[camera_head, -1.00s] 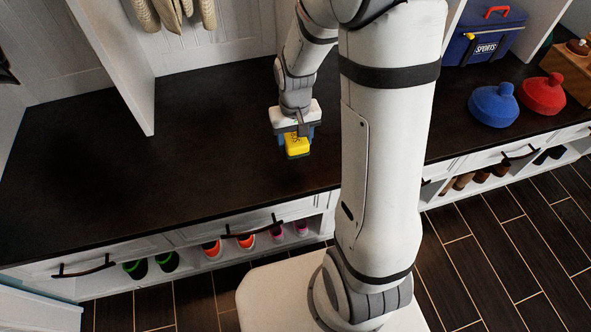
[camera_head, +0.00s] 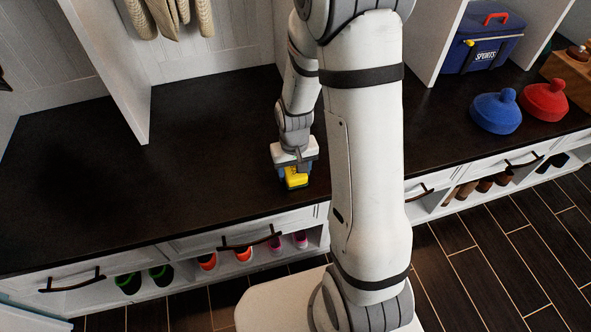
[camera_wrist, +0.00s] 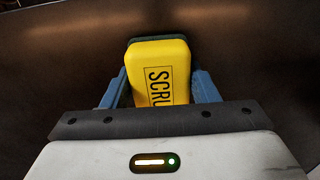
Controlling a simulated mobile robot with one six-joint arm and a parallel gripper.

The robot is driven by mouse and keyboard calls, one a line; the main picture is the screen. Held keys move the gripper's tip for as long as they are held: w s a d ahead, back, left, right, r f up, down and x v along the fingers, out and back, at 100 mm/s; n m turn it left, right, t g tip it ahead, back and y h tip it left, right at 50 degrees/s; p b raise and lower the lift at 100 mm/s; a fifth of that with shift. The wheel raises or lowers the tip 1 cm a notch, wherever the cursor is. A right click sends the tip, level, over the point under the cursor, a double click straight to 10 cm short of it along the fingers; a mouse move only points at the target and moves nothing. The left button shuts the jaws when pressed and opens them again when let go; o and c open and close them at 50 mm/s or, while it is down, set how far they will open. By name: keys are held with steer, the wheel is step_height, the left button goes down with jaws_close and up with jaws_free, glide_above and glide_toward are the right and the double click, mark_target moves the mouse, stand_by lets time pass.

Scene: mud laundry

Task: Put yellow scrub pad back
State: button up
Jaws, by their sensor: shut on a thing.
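The yellow scrub pad (camera_head: 296,178) is in my gripper (camera_head: 296,183), above or at the front part of the dark bench top (camera_head: 190,160). In the wrist view the scrub pad (camera_wrist: 160,75) is yellow with a dark green layer behind it and black lettering that starts "SCRU". The blue fingers of my gripper (camera_wrist: 160,92) press on its two sides. The pad's lower end is hidden by the gripper body. I cannot tell whether the pad touches the bench top.
White dividers (camera_head: 112,60) rise from the bench. Shoes (camera_head: 207,261) sit in cubbies below. The left bench top is clear.

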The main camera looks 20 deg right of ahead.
steer(key=o, duration=1.2)
steer(key=shift+f, duration=0.1)
step_height(320, 180, up, 13)
steer(key=p, duration=0.4)
steer(key=shift+t, duration=0.6)
steer(key=s+r, duration=0.3)
steer(key=s, duration=0.1)
steer(key=s+r, duration=0.7)
steer(key=s, duration=0.2)
steer(key=shift+d+r, duration=0.2)
steer(key=shift+r, duration=0.15)
